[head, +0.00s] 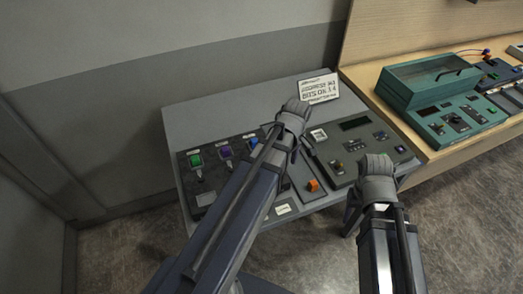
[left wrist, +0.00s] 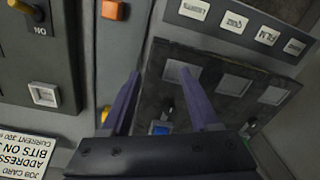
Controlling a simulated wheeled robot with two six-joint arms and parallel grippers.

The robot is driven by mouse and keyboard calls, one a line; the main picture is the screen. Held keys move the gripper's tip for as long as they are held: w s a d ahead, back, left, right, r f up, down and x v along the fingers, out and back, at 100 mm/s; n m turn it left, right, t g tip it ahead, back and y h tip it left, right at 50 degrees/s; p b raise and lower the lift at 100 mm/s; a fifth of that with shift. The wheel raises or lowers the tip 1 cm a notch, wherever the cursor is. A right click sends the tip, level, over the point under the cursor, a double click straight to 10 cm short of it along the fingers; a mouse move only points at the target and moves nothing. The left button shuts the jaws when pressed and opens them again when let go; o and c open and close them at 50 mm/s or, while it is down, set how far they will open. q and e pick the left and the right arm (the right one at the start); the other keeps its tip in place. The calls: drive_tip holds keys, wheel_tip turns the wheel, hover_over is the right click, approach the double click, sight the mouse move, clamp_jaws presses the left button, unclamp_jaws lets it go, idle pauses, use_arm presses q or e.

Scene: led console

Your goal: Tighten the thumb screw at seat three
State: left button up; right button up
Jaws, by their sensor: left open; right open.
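The grey console (head: 240,112) has a dark switch panel with a green cap (head: 195,160), a purple cap (head: 226,152) and a blue cap, with the left arm crossing over its right part. My left gripper (left wrist: 160,72) is open over this panel; its two fingers show in the left wrist view, with a blue cap (left wrist: 160,128) between them and white squares (left wrist: 233,85) beyond. No thumb screw or seat number is clear enough to tell. In the head view the left fingers are mostly hidden. My right gripper (head: 356,192) is open by the console's front right edge, apart from it.
A printed card (head: 319,88) stands at the back. A teal console with a clear lid (head: 430,80) sits on the wooden bench. Floor is clear in front.

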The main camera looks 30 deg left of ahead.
use_arm(q)
drive_tip(key=w+a+n, duration=0.1)
drive_tip(key=a+n, duration=0.2)
drive_tip(key=a+r+n+p, duration=0.1)
drive_tip(key=a+n, duration=0.3)
drive_tip(key=w+a+r+n, duration=0.1)
drive_tip(key=a+n, duration=0.3)
drive_tip(key=shift+w+r+p, duration=0.25)
drive_tip(key=shift+w+p, duration=0.1)
drive_tip(key=shift+p, duration=0.05)
wheel_tip(320, 180, down, 8)
drive_tip(key=b, duration=0.8)
drive_tip(key=shift+r, duration=0.1)
clamp_jaws()
